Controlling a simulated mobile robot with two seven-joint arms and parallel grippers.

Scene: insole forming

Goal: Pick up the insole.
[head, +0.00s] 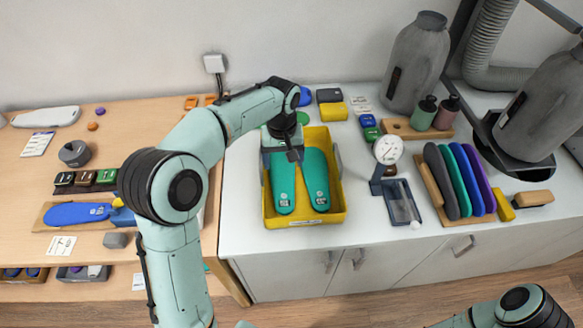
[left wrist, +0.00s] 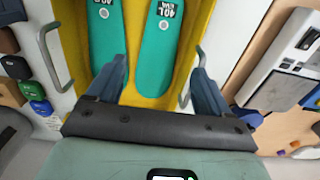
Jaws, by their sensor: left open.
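Two teal insoles lie side by side in a yellow tray (head: 338,212): the left insole (head: 283,188) and the right insole (head: 316,182), their labels toward the tray's front. My left gripper (head: 282,156) is over the tray's back part, mostly above the left insole. In the left wrist view the picture is turned round, and this insole (left wrist: 158,52), marked 40L, shows between the open, empty fingers of my gripper (left wrist: 160,82). The other insole (left wrist: 105,32) is beside the left-hand finger there. My right gripper is out of view.
The tray has metal handles at its sides, one (left wrist: 48,55) close to the gripper. A dial gauge (head: 388,152) and a rack of coloured insoles (head: 460,180) stand to the right. The white counter in front of the tray (head: 300,240) is clear.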

